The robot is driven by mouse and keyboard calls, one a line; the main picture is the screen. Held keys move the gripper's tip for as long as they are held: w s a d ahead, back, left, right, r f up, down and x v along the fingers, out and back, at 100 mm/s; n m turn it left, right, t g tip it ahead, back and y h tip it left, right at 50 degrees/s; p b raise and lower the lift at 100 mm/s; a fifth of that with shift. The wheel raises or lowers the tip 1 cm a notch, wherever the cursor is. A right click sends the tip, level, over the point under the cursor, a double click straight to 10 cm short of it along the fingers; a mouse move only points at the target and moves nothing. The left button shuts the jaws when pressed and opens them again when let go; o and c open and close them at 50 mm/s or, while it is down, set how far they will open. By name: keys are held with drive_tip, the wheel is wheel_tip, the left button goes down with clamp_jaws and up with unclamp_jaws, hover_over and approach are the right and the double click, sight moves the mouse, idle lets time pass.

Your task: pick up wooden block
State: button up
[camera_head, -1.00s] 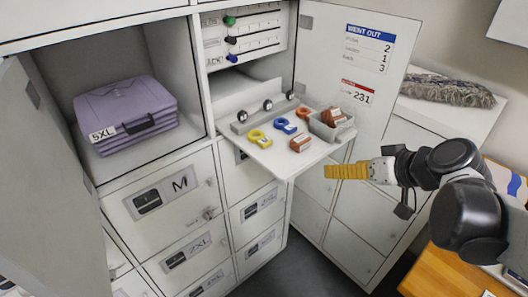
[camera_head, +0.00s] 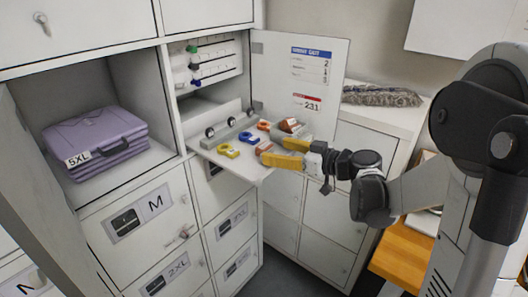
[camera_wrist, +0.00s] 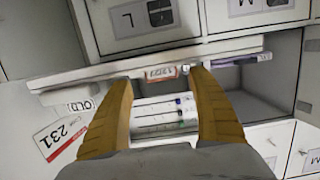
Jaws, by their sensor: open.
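A small reddish-brown block (camera_head: 264,148), which looks like the wooden block, lies on the pull-out white shelf (camera_head: 225,168) in the head view. My gripper (camera_head: 273,150) is at the shelf's right side, its yellow fingers spread apart and empty. The fingertips are close to the block, and the near finger partly covers it. I cannot tell whether they touch it. In the wrist view my gripper (camera_wrist: 160,78) is open, with a small labelled item (camera_wrist: 162,72) with a reddish edge between the tips; I cannot tell if it is the block.
Yellow tape (camera_head: 228,151), blue tape (camera_head: 245,138) and a grey bin (camera_head: 283,132) with a brown piece share the shelf. An open locker door (camera_head: 318,80) stands behind it.

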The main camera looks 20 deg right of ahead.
sight(269, 150)
drive_tip(key=x, duration=0.2)
drive_tip(key=b+x, duration=0.1)
drive_tip(key=x, duration=0.1)
drive_tip(key=shift+w+a+f+b, duration=0.2)
drive_tip(key=shift+a+f+b, duration=0.1)
drive_tip(key=shift+r, duration=0.1)
drive_tip(key=shift+s, duration=0.1)
drive_tip(key=c, duration=1.1)
